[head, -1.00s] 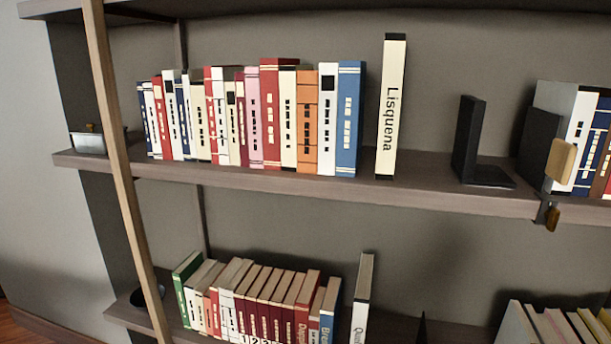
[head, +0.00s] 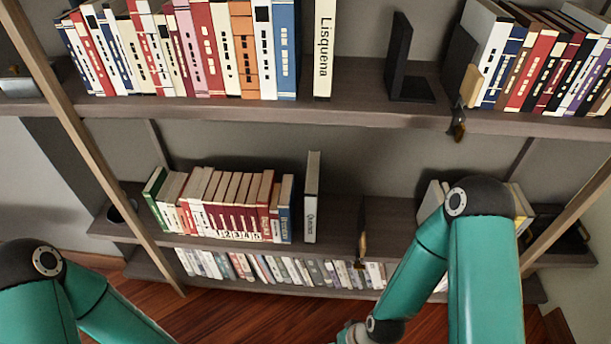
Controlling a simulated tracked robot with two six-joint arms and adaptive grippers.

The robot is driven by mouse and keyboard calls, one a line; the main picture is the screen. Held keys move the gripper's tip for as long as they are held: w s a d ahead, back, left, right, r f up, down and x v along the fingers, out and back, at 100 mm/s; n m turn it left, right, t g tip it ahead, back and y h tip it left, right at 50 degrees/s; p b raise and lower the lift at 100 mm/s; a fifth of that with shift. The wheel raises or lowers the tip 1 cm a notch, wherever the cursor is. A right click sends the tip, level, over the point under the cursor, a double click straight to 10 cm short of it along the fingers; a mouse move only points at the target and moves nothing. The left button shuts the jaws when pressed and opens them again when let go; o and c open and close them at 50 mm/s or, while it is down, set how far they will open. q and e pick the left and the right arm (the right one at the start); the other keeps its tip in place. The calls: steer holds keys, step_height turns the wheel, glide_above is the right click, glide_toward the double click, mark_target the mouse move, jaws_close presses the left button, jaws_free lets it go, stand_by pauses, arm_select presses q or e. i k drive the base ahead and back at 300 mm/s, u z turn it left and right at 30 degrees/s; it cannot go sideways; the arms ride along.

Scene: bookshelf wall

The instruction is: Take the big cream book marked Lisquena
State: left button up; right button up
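The big cream book marked Lisquena (head: 324,50) stands upright on the upper shelf in the head view. Its spine faces me and its top is cut off by the picture's upper edge. It stands apart from the row of books to its left, with a narrow gap beside the blue book (head: 285,50). To its right is bare shelf, then a black bookend (head: 398,58). My two green arms show low in the picture, well below the book. Neither gripper shows; the right arm runs out at the bottom edge and the left at the lower left.
The upper shelf (head: 350,108) holds more books at right (head: 545,65), with a tan-and-dark holder (head: 468,88) at its edge. Lower shelves hold book rows and a lone upright book (head: 312,200). Slanted wooden posts (head: 75,125) stand left and right. Wooden floor shows below.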

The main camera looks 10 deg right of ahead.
mark_target(326, 10)
steer(key=u, duration=1.05)
steer(key=k, duration=1.1)
steer(key=z, duration=1.15)
steer(key=i, duration=1)
steer(key=u, duration=0.1)
